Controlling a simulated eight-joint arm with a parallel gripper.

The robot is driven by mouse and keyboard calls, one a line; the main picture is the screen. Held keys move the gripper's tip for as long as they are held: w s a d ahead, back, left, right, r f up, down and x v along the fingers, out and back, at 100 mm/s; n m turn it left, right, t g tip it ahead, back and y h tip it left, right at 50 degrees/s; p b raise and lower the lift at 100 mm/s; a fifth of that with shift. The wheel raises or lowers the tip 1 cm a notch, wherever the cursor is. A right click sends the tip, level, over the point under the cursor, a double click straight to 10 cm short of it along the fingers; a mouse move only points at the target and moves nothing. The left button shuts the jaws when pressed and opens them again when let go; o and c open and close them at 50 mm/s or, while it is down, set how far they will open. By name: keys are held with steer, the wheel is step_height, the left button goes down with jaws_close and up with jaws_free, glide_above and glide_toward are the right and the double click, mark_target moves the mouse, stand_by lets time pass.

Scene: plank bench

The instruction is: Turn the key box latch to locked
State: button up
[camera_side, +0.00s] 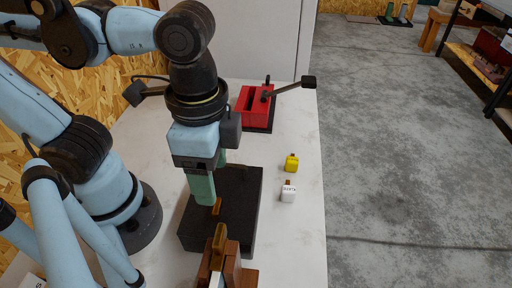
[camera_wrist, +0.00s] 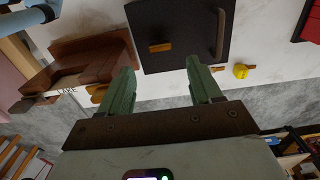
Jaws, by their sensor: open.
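A dark box (camera_side: 246,205), which I take to be the key box, lies on the pale bench below my gripper. A small orange-brown latch (camera_side: 217,206) stands on its top, and it also shows in the wrist view (camera_wrist: 160,46). A curved brown handle (camera_wrist: 220,35) is on the same face. My gripper (camera_side: 212,184) has two green fingers and is open, with nothing between them. In the wrist view my gripper (camera_wrist: 160,66) has its fingers spread on either side of the latch's line, apart from it. The exact height above the latch is hard to tell.
A brown wooden item (camera_side: 232,272) with a gold-brown piece stands at the near edge. A yellow tagged block (camera_side: 292,163) and a white lettered block (camera_side: 288,193) sit right of the box. A red device (camera_side: 256,106) stands behind. The bench's right side is mostly clear.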

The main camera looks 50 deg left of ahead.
steer(key=shift+r, duration=2.3)
steer(key=w+a+f+n+t, duration=0.3)
steer(key=w+a+n, duration=0.1)
steer(key=w+a, duration=0.3)
steer(key=w+a+f+n+t, duration=0.3)
steer(key=w+a+n+t, duration=0.1)
steer(key=w+a, duration=0.3)
steer(key=shift+f+n, duration=0.35)
steer(key=shift+n, duration=0.15)
